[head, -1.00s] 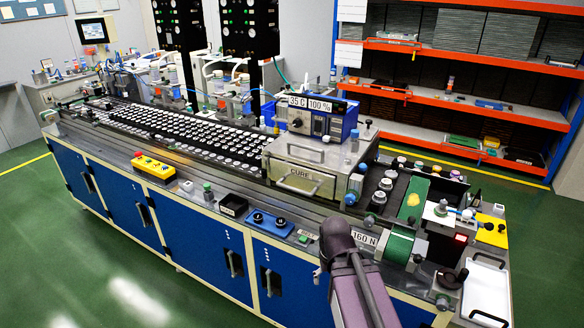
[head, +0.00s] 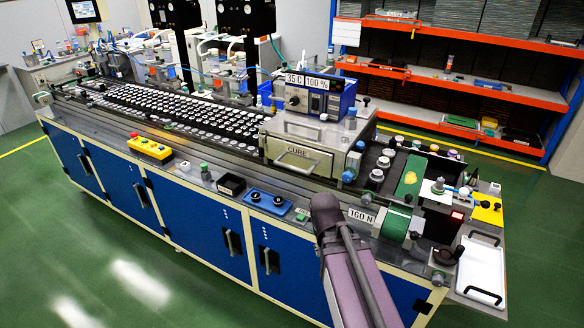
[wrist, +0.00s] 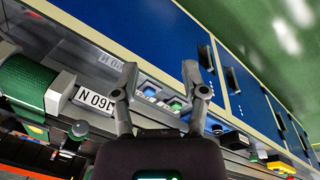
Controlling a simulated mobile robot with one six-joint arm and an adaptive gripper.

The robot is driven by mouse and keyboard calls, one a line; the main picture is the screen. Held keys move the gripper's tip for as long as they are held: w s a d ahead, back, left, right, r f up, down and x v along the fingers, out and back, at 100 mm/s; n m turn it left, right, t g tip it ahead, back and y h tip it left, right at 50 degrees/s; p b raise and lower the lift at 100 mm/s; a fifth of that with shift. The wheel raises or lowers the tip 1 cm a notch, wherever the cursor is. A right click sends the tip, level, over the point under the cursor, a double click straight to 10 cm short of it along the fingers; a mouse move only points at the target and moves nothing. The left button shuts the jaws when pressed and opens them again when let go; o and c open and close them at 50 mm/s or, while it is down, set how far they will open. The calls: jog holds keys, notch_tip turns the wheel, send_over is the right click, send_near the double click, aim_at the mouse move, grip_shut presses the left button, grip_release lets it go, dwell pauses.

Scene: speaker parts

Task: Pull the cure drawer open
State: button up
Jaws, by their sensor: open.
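The cure drawer (head: 297,166) is a grey metal front marked CURE with a light bar handle (head: 296,161). It sits low in the metal box under the 35 C / 100 % unit (head: 308,98) and looks shut. My arm reaches up from the bottom of the head view, in front of the bench and right of the drawer; the fingers are hidden there. In the wrist view my gripper (wrist: 160,82) is open and empty, with its fingers apart over the bench's front edge, near a small panel with a green button (wrist: 176,104). The drawer is not clear in the wrist view.
A 160 N sign (head: 361,216) and green cylinder (head: 396,223) stand right of my arm. A white tray (head: 480,268) lies at the right end.

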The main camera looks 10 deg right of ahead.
jog(key=w+n+t+h+b, duration=0.2)
jog(key=w+h, duration=0.1)
jog(key=w, duration=0.4)
jog(key=n+t+h+b, duration=0.45)
jog(key=n+t, duration=0.35)
jog(key=t, duration=0.2)
send_near(292, 168)
jog(key=shift+s+a+p, duration=0.35)
jog(key=shift+s+a, duration=0.7)
jog(key=shift+a, duration=0.2)
jog(key=shift+w+d, duration=0.1)
jog(key=b+x, duration=0.2)
jog(key=x, duration=1.1)
jog(key=shift+w+d+r+b, duration=0.1)
jog(key=shift+w+d+b, duration=0.15)
jog(key=shift+b, duration=0.1)
jog(key=shift+s, duration=0.1)
grip_shut()
